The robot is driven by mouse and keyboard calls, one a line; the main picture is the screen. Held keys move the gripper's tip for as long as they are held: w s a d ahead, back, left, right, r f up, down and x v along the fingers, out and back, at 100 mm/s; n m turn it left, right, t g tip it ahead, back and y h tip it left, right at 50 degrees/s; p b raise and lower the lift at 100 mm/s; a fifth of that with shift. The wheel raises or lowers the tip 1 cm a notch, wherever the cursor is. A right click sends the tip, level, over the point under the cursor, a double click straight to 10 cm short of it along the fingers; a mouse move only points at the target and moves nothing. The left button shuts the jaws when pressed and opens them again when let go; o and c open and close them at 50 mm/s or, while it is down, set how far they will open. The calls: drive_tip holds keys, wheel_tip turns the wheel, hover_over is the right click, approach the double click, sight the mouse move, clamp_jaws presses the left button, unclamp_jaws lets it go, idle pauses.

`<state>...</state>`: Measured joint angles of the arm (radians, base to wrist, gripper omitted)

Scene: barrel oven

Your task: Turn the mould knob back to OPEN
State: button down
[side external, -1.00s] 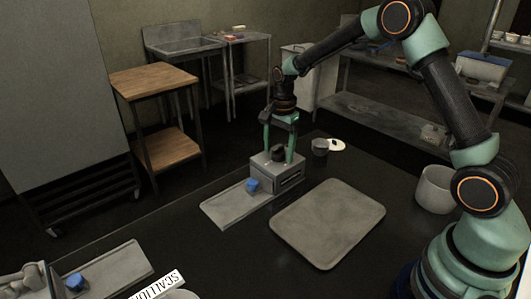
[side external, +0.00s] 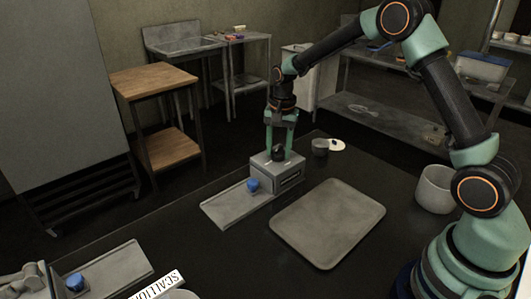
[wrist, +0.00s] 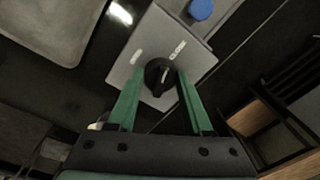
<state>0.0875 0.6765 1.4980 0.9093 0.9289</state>
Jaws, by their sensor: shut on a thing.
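The mould knob (wrist: 160,77) is black and round, with a pale pointer mark. It sits on top of a grey box (wrist: 194,62), which also shows in the side view (side external: 263,171). The pointer slants up and right, towards one of two small white labels (wrist: 177,50); the other label (wrist: 136,57) is to its left. I cannot read either label. My gripper (side external: 280,150) points down over the box, its green fingers shut on the knob, one on each side. In the wrist view, my gripper (wrist: 162,80) has the knob between its fingertips.
A blue button (side external: 252,184) is at the box's front, above a grey ramp plate (side external: 228,210). A grey tray (side external: 328,222) lies to the right. A dark cup (side external: 320,147) and white lid (side external: 337,145) are behind. A grey pot (side external: 435,188) stands near my base.

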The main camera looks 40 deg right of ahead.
drive_tip(key=n, duration=0.7)
drive_tip(key=shift+d, duration=0.25)
drive_tip(key=n+g, duration=0.1)
drive_tip(key=n, duration=0.5)
drive_tip(key=shift+s+f+n, duration=0.1)
drive_tip(key=shift+n, duration=0.2)
drive_tip(key=shift+c, duration=1.5)
unclamp_jaws()
